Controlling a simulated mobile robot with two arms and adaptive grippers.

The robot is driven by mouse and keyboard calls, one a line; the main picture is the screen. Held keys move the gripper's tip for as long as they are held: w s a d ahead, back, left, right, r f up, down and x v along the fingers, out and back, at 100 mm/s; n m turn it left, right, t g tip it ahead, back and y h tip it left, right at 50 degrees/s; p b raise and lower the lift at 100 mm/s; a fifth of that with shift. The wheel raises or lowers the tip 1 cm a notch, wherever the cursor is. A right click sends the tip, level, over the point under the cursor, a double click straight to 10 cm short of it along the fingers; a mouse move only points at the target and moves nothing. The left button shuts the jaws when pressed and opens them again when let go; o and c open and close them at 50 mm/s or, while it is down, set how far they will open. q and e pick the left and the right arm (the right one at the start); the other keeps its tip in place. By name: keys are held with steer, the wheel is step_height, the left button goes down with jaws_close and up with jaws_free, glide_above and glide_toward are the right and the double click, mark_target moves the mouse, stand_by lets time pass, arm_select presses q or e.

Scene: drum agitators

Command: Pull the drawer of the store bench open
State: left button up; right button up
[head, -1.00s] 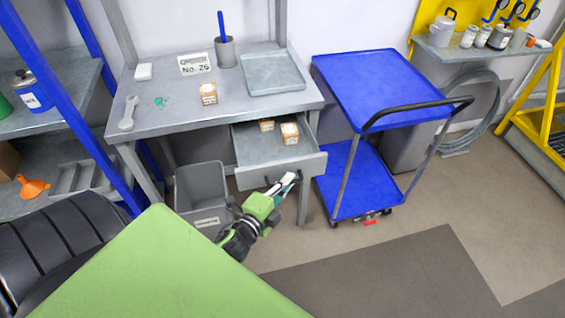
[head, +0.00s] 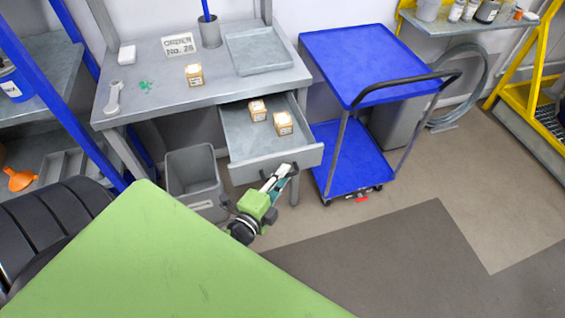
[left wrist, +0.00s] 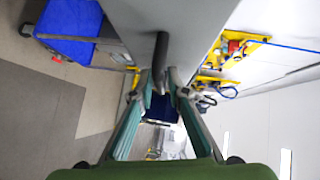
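The store bench (head: 140,95) stands at the back left with its drawer (head: 245,140) pulled well out below the top. Two small labelled boxes lie inside the drawer. The dark drawer handle (head: 293,168) is on the drawer's front panel. My left gripper (head: 279,175) is at this handle, its fingers on either side of it. The fingers hide part of the handle. My right gripper is not in view.
A blue trolley (head: 350,60) stands just right of the drawer. A grey bin (head: 192,168) is on the floor left of the drawer. A blue-framed rack (head: 55,95) is at the far left. The floor in front and right is clear.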

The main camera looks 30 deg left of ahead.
arm_select(q)
steer(key=s+r, duration=0.1)
steer(key=s, duration=0.6)
steer(key=shift+s+d, duration=0.25)
stand_by(0.5)
